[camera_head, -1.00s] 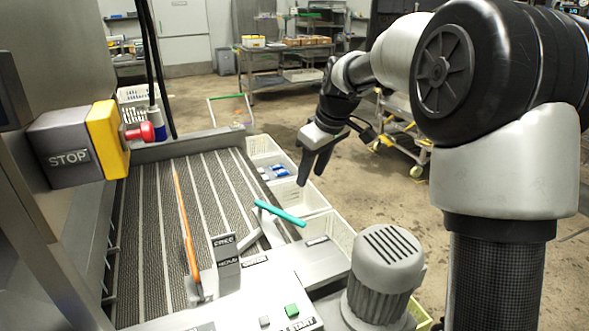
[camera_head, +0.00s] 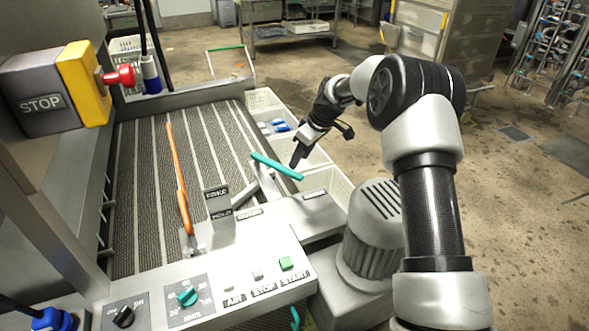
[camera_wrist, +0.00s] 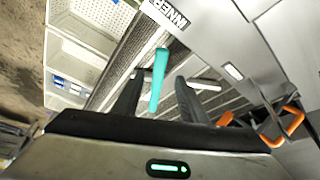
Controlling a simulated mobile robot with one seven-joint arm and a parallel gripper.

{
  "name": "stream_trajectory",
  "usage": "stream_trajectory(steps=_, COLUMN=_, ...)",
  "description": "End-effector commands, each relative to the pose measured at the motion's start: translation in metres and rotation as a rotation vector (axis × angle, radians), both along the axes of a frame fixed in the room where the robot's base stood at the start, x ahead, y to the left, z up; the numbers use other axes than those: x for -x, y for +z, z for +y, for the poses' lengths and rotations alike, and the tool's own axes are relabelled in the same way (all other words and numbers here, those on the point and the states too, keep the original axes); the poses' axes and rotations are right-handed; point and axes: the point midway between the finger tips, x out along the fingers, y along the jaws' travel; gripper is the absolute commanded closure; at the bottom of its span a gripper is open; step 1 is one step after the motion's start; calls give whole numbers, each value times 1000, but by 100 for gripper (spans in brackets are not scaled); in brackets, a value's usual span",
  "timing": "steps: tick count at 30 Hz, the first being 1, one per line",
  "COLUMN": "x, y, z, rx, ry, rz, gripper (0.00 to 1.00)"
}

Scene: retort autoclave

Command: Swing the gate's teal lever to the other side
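The teal lever (camera_head: 277,166) sits on a grey bracket at the right edge of the ribbed conveyor, its free end pointing right. In the wrist view the teal lever (camera_wrist: 159,80) lies in the gap between the two dark fingers. My gripper (camera_head: 297,160) is at the lever's right end in the head view. In the wrist view my gripper (camera_wrist: 160,98) is open, with visible space on both sides of the lever. I cannot tell whether a finger touches it. A thin orange bar (camera_head: 178,170), likely the gate, stands along the conveyor.
A control panel (camera_head: 205,290) with knobs and buttons is in front. A grey motor (camera_head: 372,230) stands right of the lever. White bins (camera_head: 308,160) line the conveyor's right side. A red stop button (camera_head: 120,76) juts out at the left. Open floor lies to the right.

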Motion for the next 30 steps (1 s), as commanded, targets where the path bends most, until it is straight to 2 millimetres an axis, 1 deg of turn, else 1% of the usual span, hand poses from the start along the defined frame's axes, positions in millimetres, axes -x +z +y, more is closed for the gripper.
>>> stream_trajectory(steps=1, x=-2, y=-12, z=4, rx=0, ry=0, rz=1, gripper=61)
stream_trajectory(steps=3, x=-5, y=-25, z=8, rx=0, ry=1, rz=2, gripper=61)
stream_trajectory(steps=9, x=-13, y=-50, z=17, rx=0, ry=0, rz=0, gripper=61)
stream_trajectory(steps=14, x=-15, y=-60, z=20, rx=0, ry=0, rz=0, gripper=61)
stream_trajectory(steps=22, x=-15, y=-61, z=20, rx=1, ry=0, rz=-1, gripper=61)
stream_trajectory(steps=23, x=-15, y=-60, z=20, rx=1, ry=0, rz=-1, gripper=63)
stream_trajectory(steps=27, x=-15, y=-60, z=20, rx=1, ry=0, rz=-1, gripper=86)
stream_trajectory(steps=30, x=-15, y=-60, z=20, rx=1, ry=0, rz=-1, gripper=100)
